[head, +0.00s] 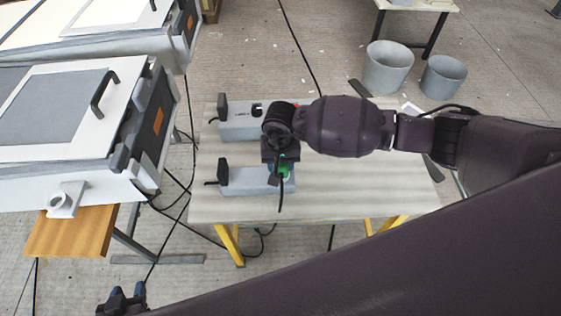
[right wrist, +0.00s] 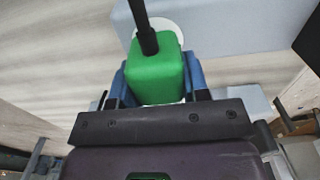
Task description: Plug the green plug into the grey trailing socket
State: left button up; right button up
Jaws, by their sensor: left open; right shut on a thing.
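The green plug (right wrist: 158,72) sits between the blue fingertips of my right gripper (right wrist: 160,84), which is shut on it. Its black cable rises from it in the right wrist view. In the head view the green plug (head: 285,170) shows just under the right gripper (head: 281,163), over the right end of the nearer grey block (head: 247,181). A similar grey block (head: 236,127) lies farther back. I cannot tell which block is the trailing socket, or whether the plug touches one. A pale disc (right wrist: 180,30) shows behind the plug. My left gripper (head: 122,296) is open at the bottom left.
The pale table (head: 350,190) is bare to the right of the blocks. A white machine with a black handle (head: 104,92) stands at left, with a wooden shelf (head: 70,232). Two grey buckets (head: 388,68) stand on the floor behind. Black cables run along the floor.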

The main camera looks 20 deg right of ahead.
pick_arm(q)
jog(key=shift+s+f, duration=0.35)
jog(key=shift+f, duration=0.05)
dwell(0.5)
jog(key=shift+w, duration=0.1)
jog(key=shift+w, duration=0.1)
pick_arm(e)
jog(key=shift+f, duration=0.15)
pick_arm(q)
jog(key=shift+f+b, duration=0.5)
jog(key=shift+b, duration=0.05)
pick_arm(e)
jog(key=shift+f, duration=0.5)
pick_arm(q)
jog(key=shift+s, duration=0.35)
pick_arm(e)
jog(key=o, duration=1)
jog(key=shift+c, duration=0.2)
